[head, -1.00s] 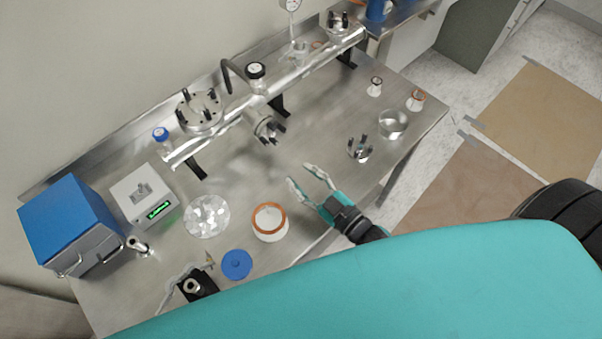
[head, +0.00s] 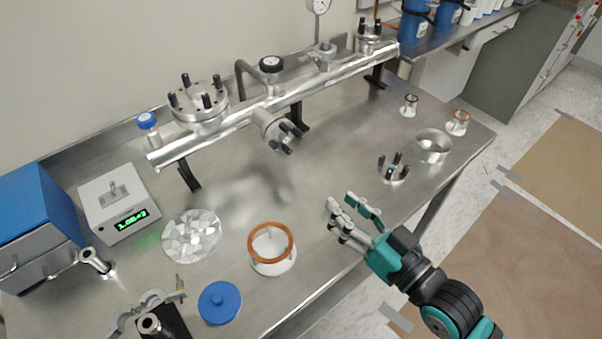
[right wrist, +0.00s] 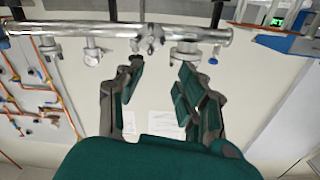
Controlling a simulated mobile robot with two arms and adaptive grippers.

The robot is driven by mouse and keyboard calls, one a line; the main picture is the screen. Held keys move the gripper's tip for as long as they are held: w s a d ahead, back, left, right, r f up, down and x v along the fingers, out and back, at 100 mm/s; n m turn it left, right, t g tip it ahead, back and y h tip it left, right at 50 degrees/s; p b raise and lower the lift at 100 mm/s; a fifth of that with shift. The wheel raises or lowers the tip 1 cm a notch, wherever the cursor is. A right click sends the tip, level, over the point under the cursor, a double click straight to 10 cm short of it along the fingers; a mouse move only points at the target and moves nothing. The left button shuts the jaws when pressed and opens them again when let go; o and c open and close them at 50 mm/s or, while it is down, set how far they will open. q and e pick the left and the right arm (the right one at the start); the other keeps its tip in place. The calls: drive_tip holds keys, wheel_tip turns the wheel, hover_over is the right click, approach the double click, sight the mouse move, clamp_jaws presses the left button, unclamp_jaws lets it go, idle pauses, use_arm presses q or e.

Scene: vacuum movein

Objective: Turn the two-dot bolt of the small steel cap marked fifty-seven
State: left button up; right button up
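No marking of fifty-seven and no dots are legible, so I cannot tell which cap is meant. A small steel cap with dark upright bolts (head: 370,42) sits on the tube's far right end. Another bolted cap (head: 276,130) faces forward on the tube's front port. A small steel piece with dark bolts (head: 393,172) stands on the bench at right. My right gripper (head: 348,207) is open and empty above the bench's front edge, left of and nearer than that piece. It also shows in the right wrist view (right wrist: 158,85), fingers apart. My left gripper is out of view.
The steel tube (head: 320,88) runs across the back of the bench, with a large bolted flange (head: 200,104) at left. A copper-ringed white pot (head: 271,250), blue disc (head: 219,302) and steel ring (head: 434,147) stand nearby. The bench middle is clear.

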drive_tip(key=p, duration=0.2)
approach(279, 150)
drive_tip(key=x, duration=0.8)
drive_tip(key=shift+a+r, duration=0.1)
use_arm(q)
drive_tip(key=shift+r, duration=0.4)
use_arm(e)
clamp_jaws()
